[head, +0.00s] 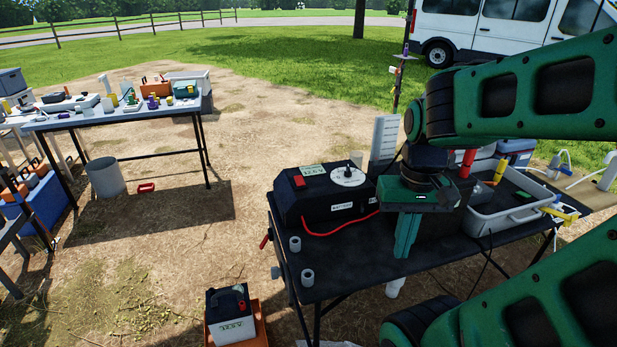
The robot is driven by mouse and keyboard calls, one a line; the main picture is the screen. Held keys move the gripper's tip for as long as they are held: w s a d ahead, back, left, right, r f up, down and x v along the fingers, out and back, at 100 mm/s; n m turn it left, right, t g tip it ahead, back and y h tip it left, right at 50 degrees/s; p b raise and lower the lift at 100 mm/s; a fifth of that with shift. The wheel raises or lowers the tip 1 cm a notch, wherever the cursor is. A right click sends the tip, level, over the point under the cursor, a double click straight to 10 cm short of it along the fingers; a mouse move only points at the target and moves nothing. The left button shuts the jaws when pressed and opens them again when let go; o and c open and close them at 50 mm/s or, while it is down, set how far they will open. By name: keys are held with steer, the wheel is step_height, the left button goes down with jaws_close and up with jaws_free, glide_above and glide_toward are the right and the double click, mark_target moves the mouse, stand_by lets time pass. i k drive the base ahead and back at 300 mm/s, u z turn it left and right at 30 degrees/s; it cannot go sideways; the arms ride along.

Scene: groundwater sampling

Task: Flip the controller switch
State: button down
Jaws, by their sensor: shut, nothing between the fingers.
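A black box (331,200), which looks like the controller, sits on the left part of the near dark table. It carries a red switch-like block (299,181) at its top left, a white round dial (348,178) and small white labels. I cannot tell the switch's position. My green gripper (402,256) points down just right of the black box, over the table. Its fingers are shut together and empty, apart from the red block. Another dark box (452,222) stands behind my gripper and is partly hidden by it.
The near table (340,270) holds two small grey cups at its left edge and a grey tray (487,217) at right. A red cable runs along the black box's front. A battery (231,315) in an orange tray stands on the ground. A cluttered second table (120,117) is at far left.

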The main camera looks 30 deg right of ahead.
mark_target(300, 181)
steer(key=k, duration=1.1)
steer(key=u, duration=0.5)
steer(key=i, duration=1.65)
steer(key=z, duration=0.65)
steer(key=i, duration=0.25)
steer(key=z, duration=0.3)
